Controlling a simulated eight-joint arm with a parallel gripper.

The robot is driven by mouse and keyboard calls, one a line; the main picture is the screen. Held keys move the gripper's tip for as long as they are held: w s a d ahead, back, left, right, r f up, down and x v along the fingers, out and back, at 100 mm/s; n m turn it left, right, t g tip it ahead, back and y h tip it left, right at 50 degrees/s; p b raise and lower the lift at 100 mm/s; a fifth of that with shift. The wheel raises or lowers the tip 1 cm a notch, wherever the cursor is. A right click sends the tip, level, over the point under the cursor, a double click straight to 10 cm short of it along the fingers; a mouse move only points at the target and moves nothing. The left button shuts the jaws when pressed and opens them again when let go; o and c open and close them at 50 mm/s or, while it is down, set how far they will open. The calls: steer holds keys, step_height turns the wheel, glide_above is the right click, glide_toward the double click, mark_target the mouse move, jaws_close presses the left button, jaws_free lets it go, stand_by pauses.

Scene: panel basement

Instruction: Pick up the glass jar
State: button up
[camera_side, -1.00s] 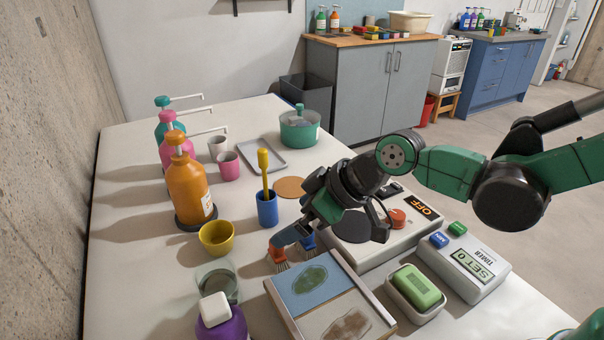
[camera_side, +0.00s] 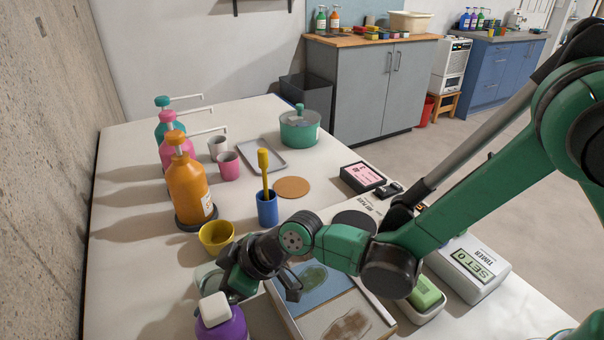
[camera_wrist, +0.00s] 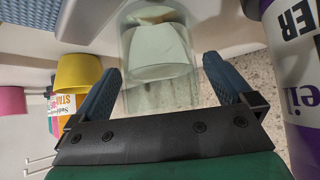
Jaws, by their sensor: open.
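The glass jar (camera_wrist: 160,60) is clear and pale green and stands upright in the wrist view, between and just beyond my fingers. My gripper (camera_wrist: 160,75) is open, with one blue finger on each side of the jar. A gap shows on either side, and I cannot tell whether either finger touches it. In the side view the jar (camera_side: 205,276) is partly hidden behind my gripper (camera_side: 228,284), which is low over the table.
A purple bottle (camera_side: 222,328) with a white cap stands close in front of the jar. A yellow cup (camera_side: 216,238) stands just behind. A blue cup with a yellow-handled tool (camera_side: 267,208) and an orange pump bottle (camera_side: 188,190) are farther back. A picture board (camera_side: 345,322) lies right.

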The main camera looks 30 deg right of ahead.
steer(key=shift+a+f, duration=0.1)
steer(key=shift+c, duration=0.2)
steer(key=c, duration=1.3)
steer(key=shift+r, duration=0.2)
